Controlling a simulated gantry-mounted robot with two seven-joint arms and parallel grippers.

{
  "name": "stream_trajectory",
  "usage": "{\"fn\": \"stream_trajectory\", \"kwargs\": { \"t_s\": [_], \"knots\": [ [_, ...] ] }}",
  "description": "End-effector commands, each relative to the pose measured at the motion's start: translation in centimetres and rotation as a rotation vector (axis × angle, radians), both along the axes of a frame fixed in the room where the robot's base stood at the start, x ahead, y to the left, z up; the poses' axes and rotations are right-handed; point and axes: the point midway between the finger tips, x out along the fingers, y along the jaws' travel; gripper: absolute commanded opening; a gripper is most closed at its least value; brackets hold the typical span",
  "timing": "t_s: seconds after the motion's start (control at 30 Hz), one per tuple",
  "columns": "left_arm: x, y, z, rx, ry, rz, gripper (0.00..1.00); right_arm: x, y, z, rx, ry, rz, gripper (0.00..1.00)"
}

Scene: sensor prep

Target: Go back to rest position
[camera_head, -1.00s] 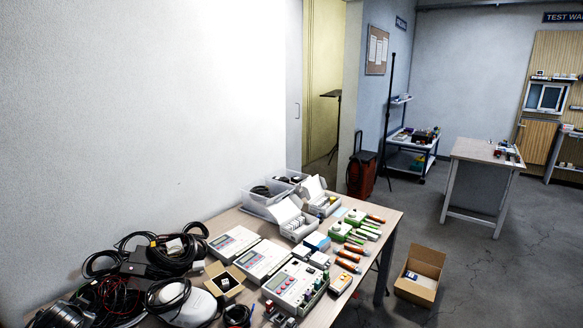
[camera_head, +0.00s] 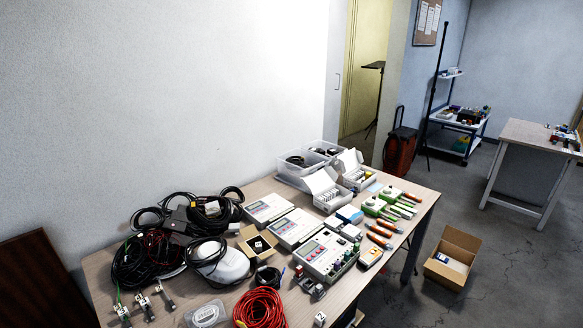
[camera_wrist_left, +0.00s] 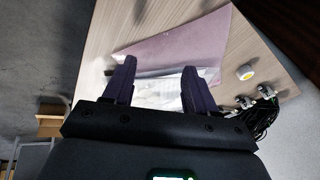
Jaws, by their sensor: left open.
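My left gripper (camera_wrist_left: 157,85) shows in the left wrist view with its two dark fingers apart and nothing between them. Beyond the fingertips lies a wooden table top with a flat mauve sheet or bag (camera_wrist_left: 185,45) and a clear, whitish packet (camera_wrist_left: 155,93) on it. I cannot tell how far the fingers are above these. Neither gripper shows in the head view, and my right gripper is not in any view.
In the head view a wooden table (camera_head: 262,187) carries black cables (camera_head: 145,258), a red cable coil (camera_head: 259,308), white meters (camera_head: 328,255) and clear bins (camera_head: 318,150). An open cardboard box (camera_head: 453,257) sits on the floor to its right. A second table (camera_head: 527,138) stands farther back.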

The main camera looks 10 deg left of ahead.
Motion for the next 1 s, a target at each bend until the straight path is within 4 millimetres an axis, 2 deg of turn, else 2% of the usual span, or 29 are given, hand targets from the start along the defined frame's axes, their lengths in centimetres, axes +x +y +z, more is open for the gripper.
{"fn": "stream_trajectory", "kwargs": {
  "t_s": [0.03, 0.1, 0.2, 0.4, 0.47, 0.77, 0.87, 1.0],
  "knots": [
    [-2.3, -1.8, 0.0, -0.043, 0.006, -0.007, 0.57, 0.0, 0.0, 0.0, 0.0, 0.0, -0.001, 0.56],
    [-4.6, -3.6, 0.4, -0.089, 0.008, -0.01, 0.57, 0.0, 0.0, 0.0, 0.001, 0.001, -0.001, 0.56],
    [-7.5, -5.6, 1.3, -0.147, 0.01, -0.008, 0.57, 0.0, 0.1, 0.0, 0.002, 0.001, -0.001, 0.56],
    [-12.3, -8.2, 3.7, -0.246, 0.01, 0.018, 0.57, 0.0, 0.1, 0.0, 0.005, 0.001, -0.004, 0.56],
    [-11.9, -8.1, 5.9, -0.239, 0.007, 0.015, 0.57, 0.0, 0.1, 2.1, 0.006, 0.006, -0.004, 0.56],
    [-11.8, -8.0, 12.4, -0.237, 0.007, 0.013, 0.57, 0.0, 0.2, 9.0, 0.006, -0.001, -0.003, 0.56],
    [-11.8, -8.0, 15.7, -0.237, 0.007, 0.013, 0.57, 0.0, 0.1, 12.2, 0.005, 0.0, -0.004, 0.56],
    [-11.8, -8.0, 20.9, -0.237, 0.007, 0.013, 0.57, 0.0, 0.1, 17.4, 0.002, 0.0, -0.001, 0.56]
  ]
}}
